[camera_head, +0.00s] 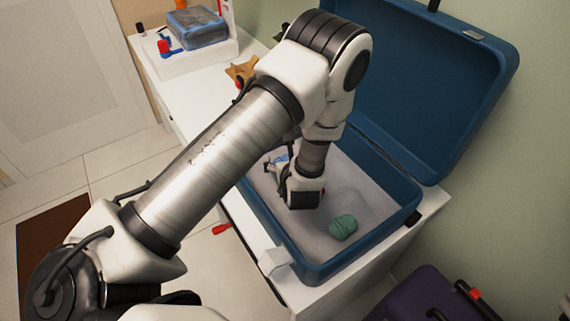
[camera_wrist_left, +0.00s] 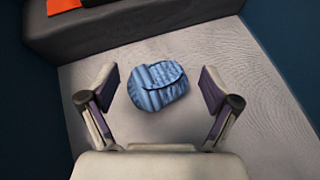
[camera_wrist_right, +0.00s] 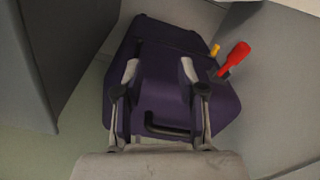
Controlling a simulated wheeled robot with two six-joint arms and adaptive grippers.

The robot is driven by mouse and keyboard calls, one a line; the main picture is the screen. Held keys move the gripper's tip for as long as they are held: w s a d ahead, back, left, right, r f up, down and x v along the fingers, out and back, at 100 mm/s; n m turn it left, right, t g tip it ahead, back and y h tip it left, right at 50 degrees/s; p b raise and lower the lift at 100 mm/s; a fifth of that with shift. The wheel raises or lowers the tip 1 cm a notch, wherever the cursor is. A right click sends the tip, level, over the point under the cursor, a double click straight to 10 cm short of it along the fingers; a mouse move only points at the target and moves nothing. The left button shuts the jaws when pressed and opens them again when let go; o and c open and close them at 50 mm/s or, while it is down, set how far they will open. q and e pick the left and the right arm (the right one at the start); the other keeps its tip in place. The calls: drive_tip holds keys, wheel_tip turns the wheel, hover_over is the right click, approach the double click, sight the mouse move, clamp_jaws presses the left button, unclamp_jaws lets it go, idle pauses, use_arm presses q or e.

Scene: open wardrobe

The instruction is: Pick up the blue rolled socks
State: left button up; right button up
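The blue rolled socks (camera_wrist_left: 157,86) lie on the pale floor of the open blue suitcase (camera_head: 399,208). In the left wrist view they sit between and slightly beyond the fingertips of my left gripper (camera_wrist_left: 160,90), which is open and has a gap to the socks on both sides. In the head view my left gripper (camera_head: 280,172) reaches down inside the suitcase, and its arm hides part of it; a bit of blue shows beside it. My right gripper (camera_wrist_right: 160,76) is open and empty, above a purple case (camera_wrist_right: 150,100).
A green rolled bundle (camera_head: 343,227) lies in the suitcase near its front right. The suitcase walls and raised lid (camera_head: 430,80) bound the space. A dark folded stack (camera_wrist_left: 130,22) lies beyond the socks. A white counter (camera_head: 170,85) carries a blue box (camera_head: 196,27).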

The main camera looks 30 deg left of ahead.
use_arm(q)
drive_tip(key=c, duration=0.6)
